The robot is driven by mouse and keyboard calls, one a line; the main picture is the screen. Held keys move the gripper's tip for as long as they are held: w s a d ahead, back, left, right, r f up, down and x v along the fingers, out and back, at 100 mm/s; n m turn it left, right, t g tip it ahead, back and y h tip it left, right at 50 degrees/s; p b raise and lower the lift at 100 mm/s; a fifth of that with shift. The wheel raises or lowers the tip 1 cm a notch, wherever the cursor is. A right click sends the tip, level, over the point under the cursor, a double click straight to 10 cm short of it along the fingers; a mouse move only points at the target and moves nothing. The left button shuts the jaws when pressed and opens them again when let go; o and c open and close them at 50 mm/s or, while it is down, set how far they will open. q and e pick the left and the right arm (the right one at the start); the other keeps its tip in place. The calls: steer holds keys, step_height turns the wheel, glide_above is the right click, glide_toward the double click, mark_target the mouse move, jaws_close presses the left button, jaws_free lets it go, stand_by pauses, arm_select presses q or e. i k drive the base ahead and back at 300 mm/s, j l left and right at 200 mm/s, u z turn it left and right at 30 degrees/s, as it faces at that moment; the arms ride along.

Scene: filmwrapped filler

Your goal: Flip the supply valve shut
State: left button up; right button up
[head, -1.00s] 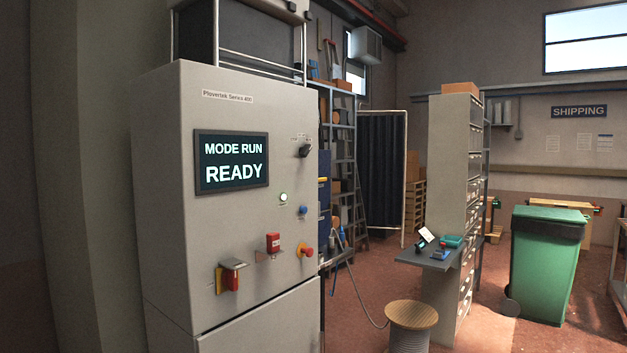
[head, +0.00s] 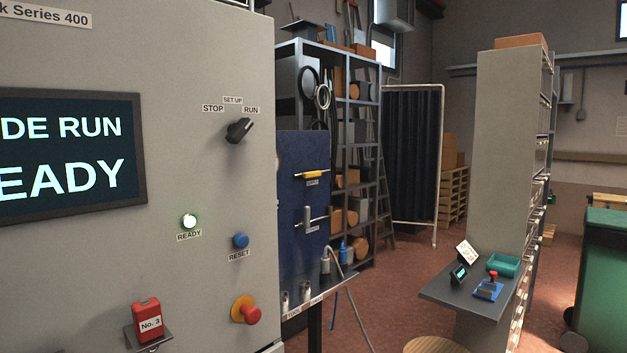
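No part that I can clearly read as the supply valve shows in the head view. On a dark blue panel (head: 290,160) beside the cabinet are a yellow-handled fitting (head: 312,175) and a grey fitting (head: 308,222), each with a small label too small to read. I cannot tell whether either is the valve. A grey hose (head: 350,295) runs down beside a narrow shelf (head: 300,308) below the panel. Neither of my grippers is in view.
The grey cabinet (head: 200,60) fills the left, with a screen (head: 65,155), a mode knob (head: 239,130) pointing toward RUN, a blue RESET button (head: 240,241), a red stop button (head: 251,315) and a red No. 3 block (head: 148,320). Floor (head: 395,290) is clear beyond the hose.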

mark_target(306, 175)
steer(key=i+l, duration=0.9)
steer(key=i, duration=0.25)
steer(key=i+l+z, duration=0.1)
steer(key=i+l, duration=0.75)
steer(key=i, duration=0.3)
